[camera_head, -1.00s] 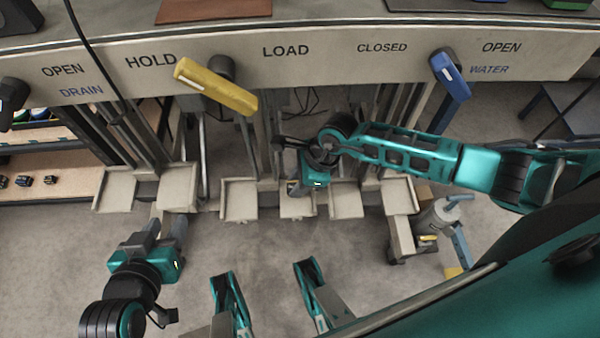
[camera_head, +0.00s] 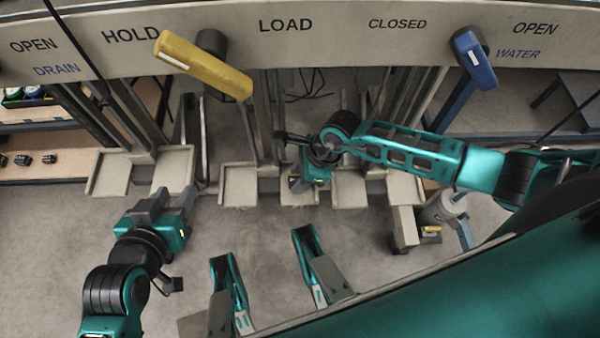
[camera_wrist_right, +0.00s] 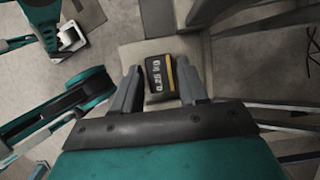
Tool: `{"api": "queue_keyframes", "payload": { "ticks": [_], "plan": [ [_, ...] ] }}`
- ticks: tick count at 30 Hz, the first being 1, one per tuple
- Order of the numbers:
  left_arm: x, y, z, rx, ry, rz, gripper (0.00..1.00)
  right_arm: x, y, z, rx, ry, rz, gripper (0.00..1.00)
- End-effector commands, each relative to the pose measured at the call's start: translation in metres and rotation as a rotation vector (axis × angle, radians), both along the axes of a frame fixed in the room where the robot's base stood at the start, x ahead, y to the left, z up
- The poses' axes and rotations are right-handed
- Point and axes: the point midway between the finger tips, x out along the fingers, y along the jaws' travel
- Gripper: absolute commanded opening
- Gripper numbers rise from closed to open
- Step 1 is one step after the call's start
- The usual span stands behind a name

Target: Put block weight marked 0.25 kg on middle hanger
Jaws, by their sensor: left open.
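The dark block weight marked 0.25 kg (camera_wrist_right: 161,78) sits between the two fingers of my right gripper (camera_wrist_right: 160,75) in the right wrist view. The fingers appear to press its sides. In the head view my right gripper (camera_head: 297,182) points down over the right plate of the middle hanger (camera_head: 240,186). The pale plate shows just behind the block in the wrist view; whether the block touches it I cannot tell. My left gripper (camera_head: 168,206) is open and empty, in front of the left hanger (camera_head: 110,176).
A panel with a yellow lever (camera_head: 200,66) and a blue lever (camera_head: 474,60) spans the top. The right hanger (camera_head: 350,188) stands beside the middle one. A grey canister (camera_head: 442,210) is on the right. Shelves (camera_head: 45,167) are at left.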

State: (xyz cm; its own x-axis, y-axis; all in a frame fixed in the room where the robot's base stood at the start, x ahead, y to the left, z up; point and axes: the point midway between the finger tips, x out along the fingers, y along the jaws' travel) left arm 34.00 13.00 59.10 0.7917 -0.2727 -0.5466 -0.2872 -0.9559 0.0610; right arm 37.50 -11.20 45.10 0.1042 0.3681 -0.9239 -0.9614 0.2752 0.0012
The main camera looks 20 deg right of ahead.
Motion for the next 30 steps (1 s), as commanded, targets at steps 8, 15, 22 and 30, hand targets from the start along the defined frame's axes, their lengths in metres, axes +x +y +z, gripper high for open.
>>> {"api": "queue_keyframes", "payload": {
  "ticks": [8, 15, 22, 30],
  "plan": [
    [-0.001, 0.001, -0.002, 0.001, 0.004, 0.003, 0.43, 0.0, 0.0, 0.0, 0.0, 0.0, 0.0, 0.56],
    [-0.005, 0.001, 0.001, 0.001, 0.014, 0.005, 0.43, 0.0, -0.004, 0.013, -0.001, -0.002, -0.001, 0.56],
    [-0.003, 0.005, 0.017, 0.003, -0.001, 0.016, 0.43, -0.005, -0.022, 0.058, -0.002, -0.003, 0.0, 0.56],
    [-0.005, 0.013, 0.018, 0.018, 0.003, 0.03, 0.43, -0.011, -0.04, 0.102, -0.001, -0.002, -0.001, 0.56]
  ]
}}
